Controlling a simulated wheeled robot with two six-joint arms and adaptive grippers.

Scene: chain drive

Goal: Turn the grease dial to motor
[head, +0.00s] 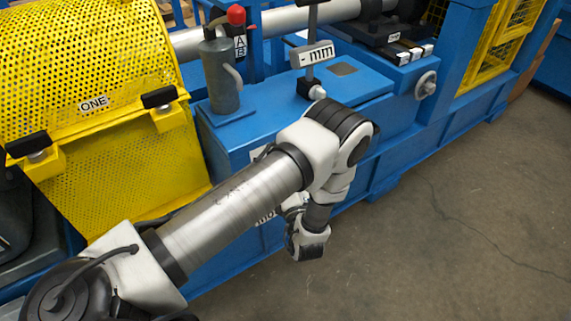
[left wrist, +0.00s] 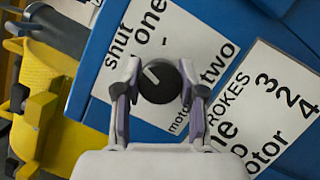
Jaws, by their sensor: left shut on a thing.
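The grease dial is a round black knob (left wrist: 160,90) with a white pointer line, on a white label plate (left wrist: 190,40) in the left wrist view. The plate reads "shut", "one", "two" and "motor". The pointer slants to the upper left, on the side of "shut". My left gripper (left wrist: 159,80) has one finger on each side of the knob and is shut on it. In the head view my left arm reaches over the blue machine's front, and the gripper end (head: 308,240) hides the knob. My right gripper is not in view.
A second plate marked "STROKES" (left wrist: 265,110) sits right of the dial plate. A yellow mesh guard (head: 85,75) is at left. The floor (head: 450,200) at right is clear.

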